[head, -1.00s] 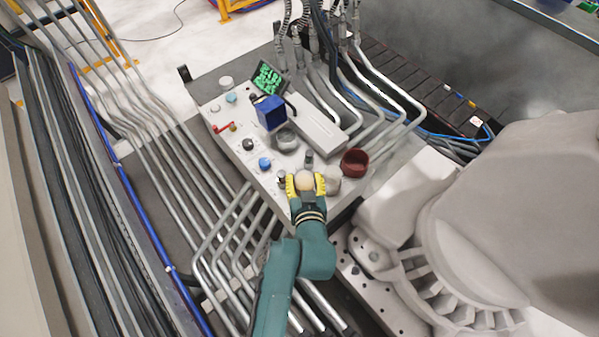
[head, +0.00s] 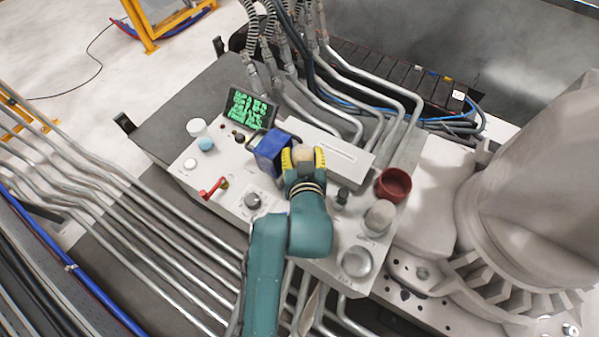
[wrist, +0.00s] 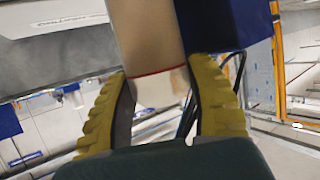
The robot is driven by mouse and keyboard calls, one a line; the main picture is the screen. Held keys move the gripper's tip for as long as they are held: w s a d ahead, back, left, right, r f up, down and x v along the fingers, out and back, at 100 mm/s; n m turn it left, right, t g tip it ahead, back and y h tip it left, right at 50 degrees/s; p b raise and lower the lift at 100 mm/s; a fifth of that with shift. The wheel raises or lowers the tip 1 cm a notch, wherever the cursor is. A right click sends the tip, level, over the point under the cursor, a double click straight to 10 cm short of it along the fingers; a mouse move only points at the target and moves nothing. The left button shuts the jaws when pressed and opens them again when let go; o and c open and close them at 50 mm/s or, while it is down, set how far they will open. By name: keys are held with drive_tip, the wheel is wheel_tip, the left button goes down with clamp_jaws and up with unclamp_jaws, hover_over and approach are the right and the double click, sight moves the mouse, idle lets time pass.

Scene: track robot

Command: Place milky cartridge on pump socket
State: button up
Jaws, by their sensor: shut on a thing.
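My gripper (head: 303,158) is shut on the milky cartridge (head: 303,152), a cream cylinder held over the console beside the blue box. In the wrist view the cartridge (wrist: 150,45) stands between the yellow fingers (wrist: 160,105), with a thin red ring around it and a paler end below. The blue box (head: 268,152) is just left of the gripper in the head view, and its side (wrist: 228,25) shows to the right of the cartridge in the wrist view. I cannot clearly make out the pump socket; the console area under the gripper is hidden.
A white slotted housing (head: 330,150) lies right of the gripper. A dark red cup (head: 393,185), a beige cylinder (head: 379,216) and a silver disc (head: 356,262) are on the right side.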

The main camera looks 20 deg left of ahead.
drive_tip(key=shift+a+f+b, duration=0.1)
drive_tip(key=shift+f+b, duration=0.85)
drive_tip(key=shift+f, duration=2.5)
drive_tip(key=o, duration=1.2)
drive_tip(key=shift+r, duration=0.35)
drive_tip(key=p+v, duration=0.3)
drive_tip(key=v, duration=0.9)
drive_tip(key=w+d+r+m+t+h, duration=0.1)
drive_tip(key=w+d+r+t, duration=0.1)
drive_tip(key=r, duration=0.4)
drive_tip(key=w+d+r+t, duration=0.2)
drive_tip(key=d+r, duration=0.1)
drive_tip(key=r, duration=0.3)
drive_tip(key=s+d+r+m+t+h, duration=0.1)
drive_tip(key=d+r, duration=0.3)
drive_tip(key=r, duration=0.4)
drive_tip(key=s+d+r+m+t+h, duration=0.2)
drive_tip(key=d+r+t+h, duration=0.1)
drive_tip(key=r, duration=0.5)
drive_tip(key=s+d+r+m+t+h, duration=0.2)
drive_tip(key=d+r, duration=0.3)
drive_tip(key=r, duration=0.3)
